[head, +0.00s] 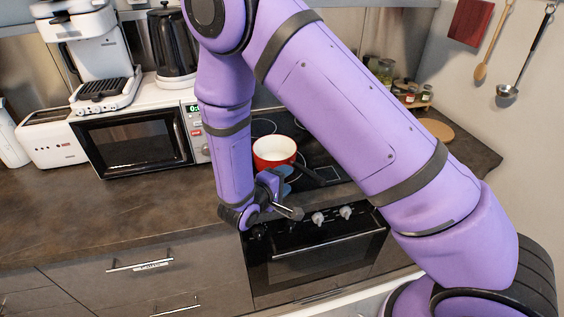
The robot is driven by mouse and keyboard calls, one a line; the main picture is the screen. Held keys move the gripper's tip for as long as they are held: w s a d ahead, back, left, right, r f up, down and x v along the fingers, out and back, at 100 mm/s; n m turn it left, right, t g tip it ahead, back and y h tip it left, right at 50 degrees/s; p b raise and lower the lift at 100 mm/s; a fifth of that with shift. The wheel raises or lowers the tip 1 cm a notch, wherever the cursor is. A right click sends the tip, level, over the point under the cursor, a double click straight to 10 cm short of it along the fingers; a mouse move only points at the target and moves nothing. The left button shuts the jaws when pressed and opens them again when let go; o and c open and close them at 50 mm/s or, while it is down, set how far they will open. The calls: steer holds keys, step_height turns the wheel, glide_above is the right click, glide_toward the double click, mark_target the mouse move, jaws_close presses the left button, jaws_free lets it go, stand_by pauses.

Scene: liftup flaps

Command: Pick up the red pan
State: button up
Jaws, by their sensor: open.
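The red pan (274,154), with a white inside, sits on the black cooktop behind the oven front. My gripper (284,178) is at the cooktop's front edge, just in front of the pan and left of the handle's end. It is open and nothing shows between its fingers. The fingers are small and partly hidden by my wrist, so I cannot tell whether they touch the pan.
Spice jars (412,92) and a round wooden board (436,130) are at the right. The oven (318,250) has knobs on its front. The front left counter is clear.

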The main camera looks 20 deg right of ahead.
mark_target(300, 170)
steer(key=x, duration=0.5)
steer(key=shift+x, duration=2.75)
steer(key=shift+s+d+r, duration=0.1)
jaws_close()
